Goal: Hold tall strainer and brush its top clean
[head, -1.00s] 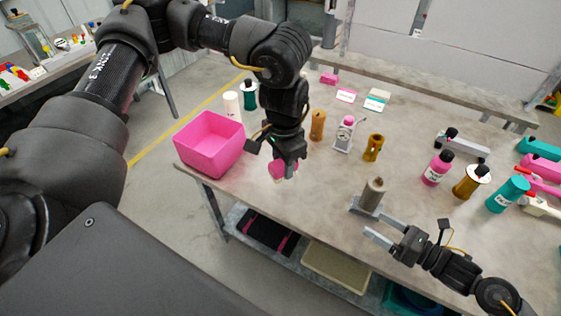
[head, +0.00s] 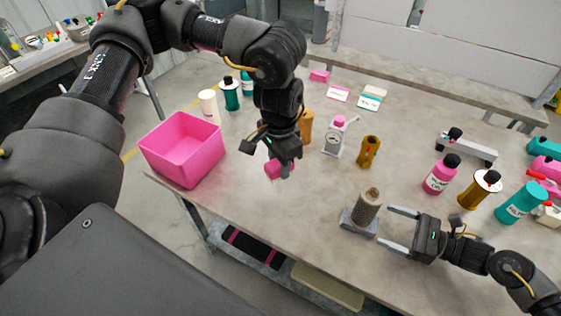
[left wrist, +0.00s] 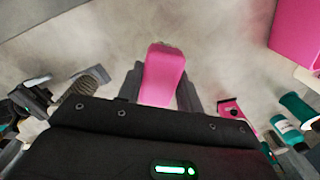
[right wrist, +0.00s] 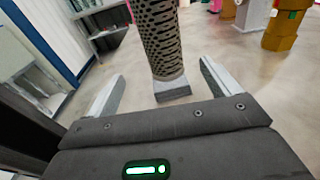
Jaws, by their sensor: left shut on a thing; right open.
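The tall strainer (head: 368,206) is a brown-grey perforated cylinder standing upright on a grey square base near the table's front edge. It fills the upper middle of the right wrist view (right wrist: 158,38). My right gripper (head: 384,225) is open just right of the strainer, its fingers pointing at it. No contact shows. My left gripper (head: 281,166) is shut on a pink-handled brush (left wrist: 163,75), held left of the strainer and above the table's front edge. The brush's bristles are mostly hidden. The strainer's top opening faces up in the head view.
A pink bin (head: 184,150) stands at the table's left end. A gauge device (head: 334,138), a bronze fitting (head: 368,151) and an orange cylinder (head: 306,126) stand behind. Bottles, including a pink one (head: 441,175) and a teal one (head: 520,202), stand right. The table around the strainer is mostly clear.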

